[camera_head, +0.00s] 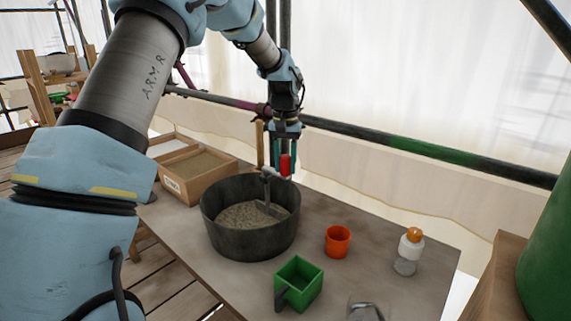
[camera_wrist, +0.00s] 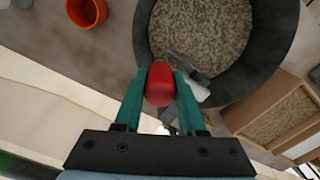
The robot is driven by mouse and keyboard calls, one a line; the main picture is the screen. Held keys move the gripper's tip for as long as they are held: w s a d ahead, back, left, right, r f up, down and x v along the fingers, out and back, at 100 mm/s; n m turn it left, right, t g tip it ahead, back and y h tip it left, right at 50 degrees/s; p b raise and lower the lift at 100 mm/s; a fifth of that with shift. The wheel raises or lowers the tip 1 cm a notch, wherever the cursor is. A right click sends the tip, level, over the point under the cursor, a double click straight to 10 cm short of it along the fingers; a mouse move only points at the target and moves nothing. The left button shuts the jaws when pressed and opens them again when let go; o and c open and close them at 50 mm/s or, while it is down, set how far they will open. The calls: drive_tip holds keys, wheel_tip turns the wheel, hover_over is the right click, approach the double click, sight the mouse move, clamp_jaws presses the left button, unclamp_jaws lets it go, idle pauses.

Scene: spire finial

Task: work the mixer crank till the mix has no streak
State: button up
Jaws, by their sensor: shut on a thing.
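The mixer is a dark round tub (camera_head: 247,244) on the table, holding a grey-beige speckled mix (camera_head: 240,216). A grey paddle (camera_head: 269,208) reaches down into the mix. The crank has a red knob (camera_head: 285,165) above the tub's back right rim. My gripper (camera_head: 284,158) points down with its teal fingers on either side of the red knob. In the wrist view the fingers are shut on the red knob (camera_wrist: 159,84), with the mix (camera_wrist: 205,38) beyond it. The mix looks evenly mottled there; fine streaks are too small to tell.
An orange cup (camera_head: 338,241), a green box-shaped scoop (camera_head: 299,284) and a bottle with an orange top (camera_head: 409,252) stand right of the tub. Wooden boxes (camera_head: 193,175) stand behind left. A scaffold rail (camera_head: 420,150) runs behind the table.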

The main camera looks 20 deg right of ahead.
clamp_jaws()
idle(0.8)
